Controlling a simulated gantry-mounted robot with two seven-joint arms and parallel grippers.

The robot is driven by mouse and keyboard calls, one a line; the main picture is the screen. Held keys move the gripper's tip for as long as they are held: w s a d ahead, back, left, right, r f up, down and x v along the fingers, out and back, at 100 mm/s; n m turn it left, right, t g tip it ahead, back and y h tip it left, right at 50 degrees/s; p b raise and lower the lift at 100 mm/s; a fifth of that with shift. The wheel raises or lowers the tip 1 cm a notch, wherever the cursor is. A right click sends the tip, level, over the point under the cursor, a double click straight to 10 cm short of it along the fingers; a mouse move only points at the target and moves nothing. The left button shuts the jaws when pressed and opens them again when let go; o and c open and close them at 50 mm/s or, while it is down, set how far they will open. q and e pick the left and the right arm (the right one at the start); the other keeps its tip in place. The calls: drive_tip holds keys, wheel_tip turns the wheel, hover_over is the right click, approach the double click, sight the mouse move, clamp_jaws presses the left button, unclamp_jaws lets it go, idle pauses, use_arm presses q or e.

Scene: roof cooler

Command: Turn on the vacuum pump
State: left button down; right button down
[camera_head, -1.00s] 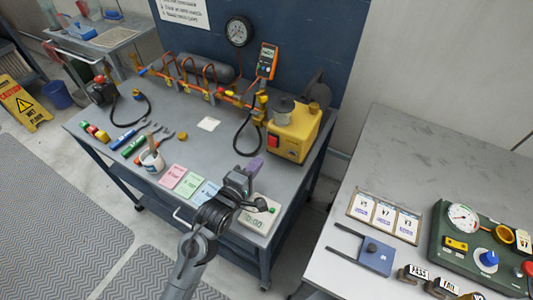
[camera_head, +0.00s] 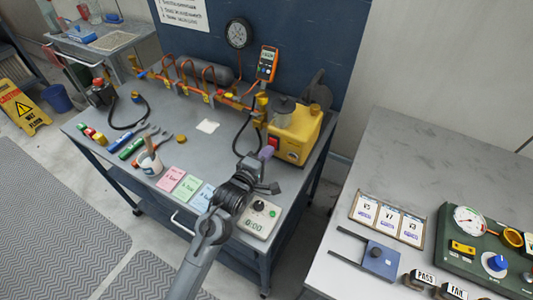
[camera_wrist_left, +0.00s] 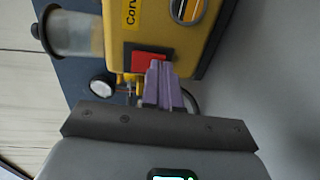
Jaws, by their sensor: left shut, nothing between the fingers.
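In the left wrist view the fingertips (camera_wrist_left: 157,66) overlap the switch's lower right part. I cannot tell whether they touch it or how the switch is set. My right gripper is not in view.
A timer box (camera_head: 258,218) and coloured cards (camera_head: 186,187) lie near the bench's front edge. A black hose (camera_head: 240,140) runs just left of the pump. A second table (camera_head: 420,160) with a green gauge case (camera_head: 485,240) stands at the right.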

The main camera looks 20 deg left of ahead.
use_arm(q)
drive_tip(key=shift+w+r+p, duration=0.15)
drive_tip(key=shift+w+p, duration=0.05)
drive_tip(key=shift+p, duration=0.25)
drive_tip(key=shift+f, duration=0.2)
drive_tip(key=shift+s, duration=0.2)
drive_tip(key=shift+s+r, duration=0.1)
drive_tip(key=shift+s, duration=0.2)
drive_tip(key=s, duration=0.3)
drive_tip(key=s+a+p, duration=0.1)
drive_tip(key=s, duration=0.2)
drive_tip(key=s+r+p, duration=0.1)
drive_tip(key=s, duration=0.2)
drive_tip(key=shift+s+a, duration=0.2)
drive_tip(key=shift+s, duration=0.2)
